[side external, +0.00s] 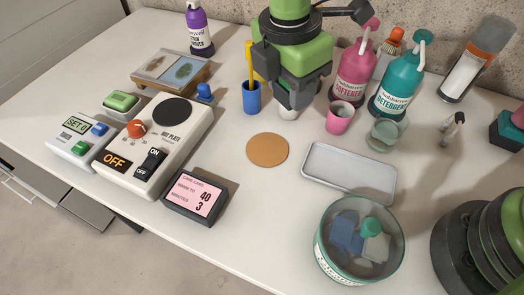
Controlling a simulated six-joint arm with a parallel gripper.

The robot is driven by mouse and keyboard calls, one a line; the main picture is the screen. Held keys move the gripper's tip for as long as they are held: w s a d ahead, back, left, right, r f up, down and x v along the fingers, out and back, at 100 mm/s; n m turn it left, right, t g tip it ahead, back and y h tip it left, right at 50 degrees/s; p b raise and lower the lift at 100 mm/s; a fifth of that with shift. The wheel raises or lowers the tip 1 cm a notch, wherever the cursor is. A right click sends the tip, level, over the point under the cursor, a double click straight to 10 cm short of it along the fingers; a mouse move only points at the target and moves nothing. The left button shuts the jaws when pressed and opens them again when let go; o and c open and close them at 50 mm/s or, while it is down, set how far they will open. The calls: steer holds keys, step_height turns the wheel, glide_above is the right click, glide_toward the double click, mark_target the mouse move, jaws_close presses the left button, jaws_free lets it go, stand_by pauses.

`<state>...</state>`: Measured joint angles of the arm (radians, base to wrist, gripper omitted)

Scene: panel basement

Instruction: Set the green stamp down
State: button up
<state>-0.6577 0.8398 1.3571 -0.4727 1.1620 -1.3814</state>
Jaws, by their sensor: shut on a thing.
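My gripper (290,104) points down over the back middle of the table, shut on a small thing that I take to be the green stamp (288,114). Only its pale lower end shows below the dark fingers; the rest is hidden. I cannot tell whether that end touches the table. A small blue stamp-like piece (204,92) stands to the left, behind the hot plate. A round cork mat (267,150) lies bare in front of my gripper.
A blue cup (251,98) stands close left of my gripper; a pink cup (340,117) and a pink bottle (355,72) stand close right. The hot plate (155,145) is at left. An empty metal tray (350,173) and a filled round bowl (360,240) are at front right.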

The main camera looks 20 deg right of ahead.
steer(key=s+a+f+n, duration=0.3)
steer(key=a+n, duration=0.2)
steer(key=n, duration=0.1)
glide_above(264, 173)
steer(key=shift+t, duration=0.3)
steer(key=f, duration=0.5)
steer(key=shift+s+a+f, duration=0.2)
steer(key=shift+f, duration=2.55)
steer(key=shift+f, duration=0.1)
steer(key=o, duration=0.9)
steer(key=r, duration=0.4)
steer(key=a+r, duration=0.1)
steer(key=r, duration=0.3)
steer(key=s+r, duration=0.1)
steer(key=r, duration=0.3)
steer(key=shift+s+a+r, duration=0.1)
steer(key=shift+a, duration=0.05)
